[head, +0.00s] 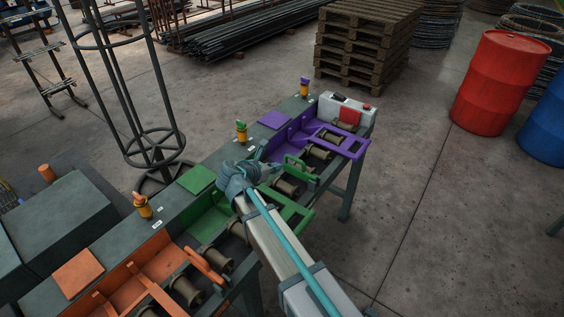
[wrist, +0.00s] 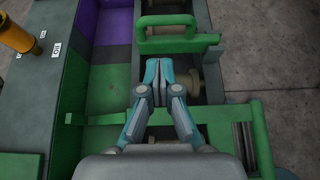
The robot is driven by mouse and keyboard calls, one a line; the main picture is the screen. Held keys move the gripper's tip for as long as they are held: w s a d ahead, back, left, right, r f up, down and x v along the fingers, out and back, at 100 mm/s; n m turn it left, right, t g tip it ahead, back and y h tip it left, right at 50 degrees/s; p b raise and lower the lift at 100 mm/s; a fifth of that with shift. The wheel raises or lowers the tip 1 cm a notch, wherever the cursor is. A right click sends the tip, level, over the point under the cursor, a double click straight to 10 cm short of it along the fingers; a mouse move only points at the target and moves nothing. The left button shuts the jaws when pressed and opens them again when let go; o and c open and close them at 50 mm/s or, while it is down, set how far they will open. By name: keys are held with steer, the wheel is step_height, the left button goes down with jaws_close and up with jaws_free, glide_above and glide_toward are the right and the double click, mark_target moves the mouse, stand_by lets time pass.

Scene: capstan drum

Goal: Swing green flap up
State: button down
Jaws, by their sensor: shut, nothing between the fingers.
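The green flap (wrist: 261,150) is an open frame lying low across the bench's green section, with one bar running across the trough; its outer part also shows in the head view (head: 297,213). A green loop handle (wrist: 175,46) stands at the end of the green section, just ahead of my fingers in the wrist view; it also shows in the head view (head: 297,166). My gripper (wrist: 157,66) is shut and empty over the trough, between the flap's cross bar and the loop handle. In the head view my gripper and arm (head: 242,178) hide part of the green section.
Purple (head: 355,146) and orange (head: 140,265) sections flank the green one on the bench. Several brown rollers (head: 285,187) line its front side. Yellow posts (head: 241,132) stand along the back ledge. Open floor (head: 440,210) lies to the right.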

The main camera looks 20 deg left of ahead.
mark_target(289, 164)
steer(key=shift+a+r, duration=0.1)
steer(key=shift+a, duration=0.05)
steer(key=p+x, duration=0.3)
steer(key=x, duration=0.5)
steer(key=shift+w, duration=0.3)
steer(key=shift+w+d+f, duration=0.35)
steer(key=shift+w+f, duration=0.2)
steer(key=shift+r, duration=0.1)
